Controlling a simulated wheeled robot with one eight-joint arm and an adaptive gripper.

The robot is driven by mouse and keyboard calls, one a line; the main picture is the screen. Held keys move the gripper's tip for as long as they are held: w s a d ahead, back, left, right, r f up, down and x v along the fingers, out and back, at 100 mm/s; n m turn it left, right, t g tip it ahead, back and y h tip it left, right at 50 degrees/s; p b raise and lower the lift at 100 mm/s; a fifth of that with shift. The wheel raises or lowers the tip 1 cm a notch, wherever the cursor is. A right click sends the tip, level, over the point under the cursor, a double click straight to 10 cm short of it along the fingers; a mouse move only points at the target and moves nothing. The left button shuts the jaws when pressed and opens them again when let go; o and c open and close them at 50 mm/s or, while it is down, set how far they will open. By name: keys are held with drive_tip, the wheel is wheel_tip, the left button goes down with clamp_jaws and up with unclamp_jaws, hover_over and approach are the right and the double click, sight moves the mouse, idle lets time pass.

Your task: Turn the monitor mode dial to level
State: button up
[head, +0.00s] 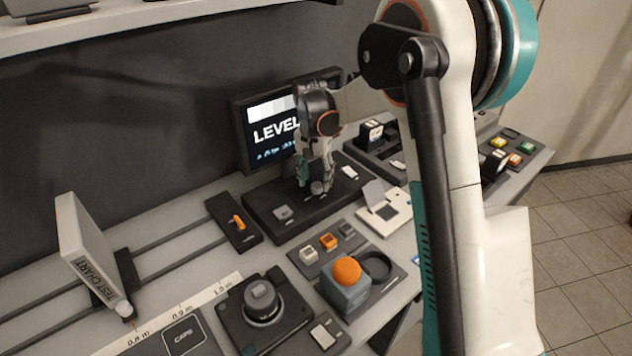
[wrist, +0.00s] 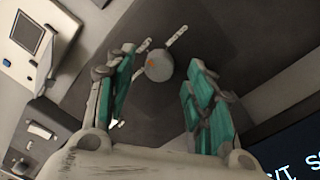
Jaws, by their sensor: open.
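The monitor (head: 262,131) stands at the back of the bench and its screen reads "LEVEL" in large letters, partly hidden by my arm. The mode dial (head: 317,187) is a small grey round knob on the dark panel (head: 267,226) in front of the monitor. In the wrist view the dial (wrist: 159,65) shows an orange mark, with light label strips beside it. My gripper (head: 315,178) is over the dial, pointing down. Its teal fingers (wrist: 160,85) are open, one on each side of the dial, with visible gaps; I see no contact.
A white device (head: 384,209) sits right of the panel.

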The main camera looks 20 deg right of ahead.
sight(314, 185)
wheel_tip(314, 185, up, 10)
drive_tip(key=shift+w+a, duration=0.15)
drive_tip(key=shift+a, duration=0.1)
idle(0.3)
drive_tip(key=s+r+n+t, duration=0.2)
drive_tip(key=s+r, duration=0.2)
drive_tip(key=s, duration=0.4)
drive_tip(key=s+r+n+t, duration=0.2)
drive_tip(key=s+r, duration=0.2)
drive_tip(key=s, duration=0.4)
drive_tip(key=s+f+n+t, duration=0.3)
drive_tip(key=s+f, duration=0.1)
drive_tip(key=s, duration=1.1)
drive_tip(key=shift+s+d+f+t, duration=0.15)
drive_tip(key=shift+s+d+t, duration=0.15)
drive_tip(key=shift+s+d, duration=0.1)
